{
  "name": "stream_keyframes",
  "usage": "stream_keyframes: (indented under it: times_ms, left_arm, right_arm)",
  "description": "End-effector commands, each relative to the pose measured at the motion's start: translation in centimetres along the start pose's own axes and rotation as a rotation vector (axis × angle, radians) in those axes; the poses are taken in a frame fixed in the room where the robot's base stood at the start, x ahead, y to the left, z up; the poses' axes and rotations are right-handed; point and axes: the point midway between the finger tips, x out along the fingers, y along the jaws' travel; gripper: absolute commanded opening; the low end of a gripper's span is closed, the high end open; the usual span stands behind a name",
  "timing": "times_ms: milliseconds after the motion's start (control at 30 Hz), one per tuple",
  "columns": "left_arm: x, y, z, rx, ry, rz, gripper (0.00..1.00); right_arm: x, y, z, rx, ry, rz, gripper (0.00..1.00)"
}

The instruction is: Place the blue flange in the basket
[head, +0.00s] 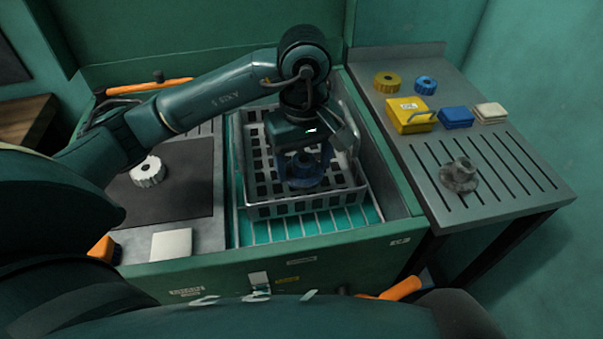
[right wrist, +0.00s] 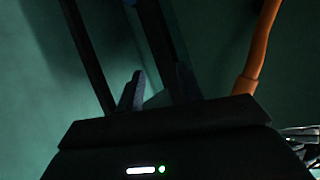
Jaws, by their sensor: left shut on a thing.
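The blue flange (head: 304,178) is inside the grey perforated basket (head: 305,207), below my left gripper (head: 303,160). My left gripper points down into the basket and is shut on the flange. The gripper covers the flange's upper part, and I cannot tell whether the flange touches the basket floor. My right gripper (right wrist: 158,88) shows only in the right wrist view, its two fingers apart with nothing between them.
The basket stands on a rack in a green bay. The right bench (head: 510,190) holds a yellow flange (head: 386,82), a smaller blue ring (head: 425,84), several boxes and a grey flange (head: 459,175). A white gear (head: 148,171) lies on the left dark mat (head: 190,200).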

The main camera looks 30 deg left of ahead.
Motion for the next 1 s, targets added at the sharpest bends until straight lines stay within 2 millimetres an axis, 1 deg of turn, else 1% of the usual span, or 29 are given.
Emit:
stream_keyframes:
  times_ms: [33,267,433,500,700,833,867,1000]
  left_arm:
    - [0.7,-0.1,0.0,0.0,-0.001,-0.001,0.3]
    - [2.6,0.0,0.0,0.001,-0.001,-0.001,0.3]
    - [4.9,0.0,0.0,0.001,-0.001,0.0,0.3]
    - [5.3,0.0,0.0,0.003,0.0,0.001,0.3]
    - [5.2,0.0,0.0,0.003,0.001,0.002,0.3]
    - [5.8,0.1,-0.1,0.003,0.002,0.002,0.3]
    - [5.7,0.0,0.0,0.003,0.001,0.001,0.65]
    - [5.6,0.0,0.0,0.003,0.001,0.001,0.77]
  right_arm:
    - [-0.1,0.0,-0.1,0.0,0.001,0.0,0.36]
    - [-0.1,-0.1,-0.2,-0.001,0.001,-0.001,0.36]
    - [-0.2,-0.1,-0.2,-0.001,0.001,-0.001,0.36]
    - [-0.2,-0.1,-0.2,-0.002,0.001,-0.001,0.36]
    - [-0.2,-0.1,-0.2,-0.002,0.002,0.0,0.36]
    - [0.1,0.0,0.3,0.003,0.003,-0.002,0.36]
    - [0.0,0.0,0.1,0.005,0.004,-0.003,0.36]
    - [0.0,0.0,0.0,0.004,0.005,-0.002,0.36]
